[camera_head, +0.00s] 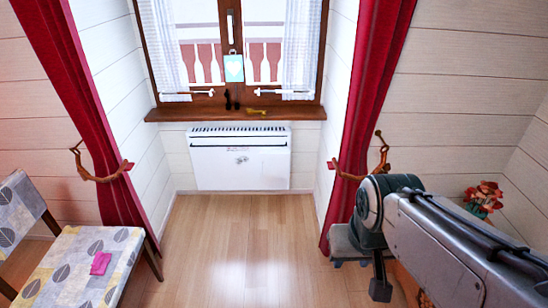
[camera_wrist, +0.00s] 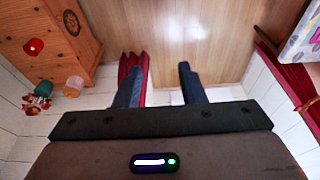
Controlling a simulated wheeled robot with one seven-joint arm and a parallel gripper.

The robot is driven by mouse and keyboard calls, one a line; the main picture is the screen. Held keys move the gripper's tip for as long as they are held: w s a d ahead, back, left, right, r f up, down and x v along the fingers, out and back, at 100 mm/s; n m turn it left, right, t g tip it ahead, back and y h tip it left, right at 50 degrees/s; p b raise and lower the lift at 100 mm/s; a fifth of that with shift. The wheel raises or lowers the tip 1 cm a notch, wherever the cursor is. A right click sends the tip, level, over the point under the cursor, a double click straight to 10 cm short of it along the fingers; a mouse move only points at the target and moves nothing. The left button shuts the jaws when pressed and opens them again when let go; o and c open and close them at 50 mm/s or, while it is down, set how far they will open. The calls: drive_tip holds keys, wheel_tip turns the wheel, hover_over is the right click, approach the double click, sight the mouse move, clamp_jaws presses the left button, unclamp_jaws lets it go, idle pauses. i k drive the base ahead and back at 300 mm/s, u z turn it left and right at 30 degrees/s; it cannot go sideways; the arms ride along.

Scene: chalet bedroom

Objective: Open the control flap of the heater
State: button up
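The white heater (camera_head: 240,170) hangs on the wall below the window sill, with a dark slotted grille along its top and a small grey mark on its front. I cannot make out a separate control flap on it at this size. My arm reaches in from the right in the head view, well apart from the heater. My gripper (camera_wrist: 158,68) shows in the wrist view with its two dark fingers spread and nothing held between them. I cannot tell whether the pale patch behind the fingers is wall or heater.
The wooden floor (camera_head: 228,235) before the heater is clear. Red curtains (camera_head: 375,90) flank the window niche. A chair (camera_head: 85,265) with a pink item (camera_head: 100,263) stands at left. The sill (camera_head: 180,114) holds small items. A wooden chest (camera_wrist: 50,40) shows in the wrist view.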

sight(273, 163)
drive_tip(key=u, duration=0.2)
drive_tip(key=i, duration=0.7)
drive_tip(key=u, duration=0.45)
drive_tip(key=i, duration=1.8)
drive_tip(key=z, duration=0.1)
